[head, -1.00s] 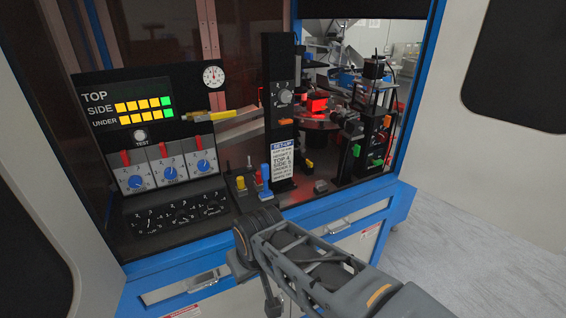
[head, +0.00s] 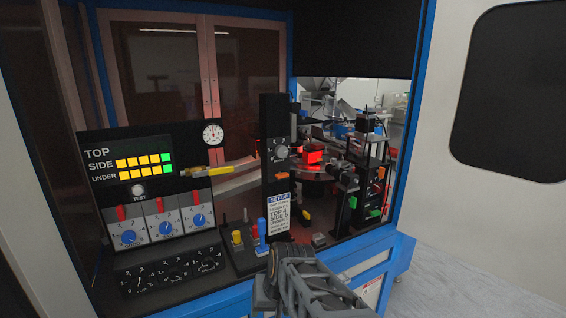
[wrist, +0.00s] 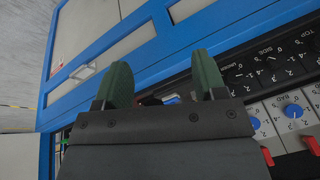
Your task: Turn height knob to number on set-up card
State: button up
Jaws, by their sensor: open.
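The height knob appears to be the grey knob (head: 282,151) with a numbered dial on the black column (head: 269,180). Its exact setting is too small to read. The set-up card (head: 279,213) is white with a blue heading, low on the same column. Its "TOP 4" line is fairly legible; the height number is too small to be sure of. My gripper (wrist: 163,78) is open and empty in the wrist view, with its two green fingers apart in front of the blue cabinet frame. In the head view my arm is below the column, and its fingers are hidden.
Left of the column are a lit panel (head: 130,170), blue knobs (head: 165,227) with red levers, and black dials (head: 172,271). Yellow and blue upright levers (head: 262,228) stand close to the column's foot. Blue frame posts (head: 410,130) bound the opening.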

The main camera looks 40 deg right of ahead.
jog(key=w+d+r+m+t+y, duration=0.1)
jog(key=w+d+r+m+t, duration=0.2)
jog(key=w+d+r+m, duration=0.4)
jog(key=m+t+h+p, duration=0.3)
jog(key=m+t, duration=0.8)
jog(key=m, duration=1.2)
send_near(283, 153)
jog(key=shift+h, duration=0.5)
jog(key=w, duration=0.6)
jog(key=w+p, duration=0.1)
jog(key=w, duration=0.2)
jog(key=shift+w+d, duration=0.2)
jog(key=shift+d, duration=0.2)
jog(key=shift+c, duration=0.3)
jog(key=c, duration=0.9)
jog(key=shift+o, duration=0.2)
jog(key=shift+f, duration=0.1)
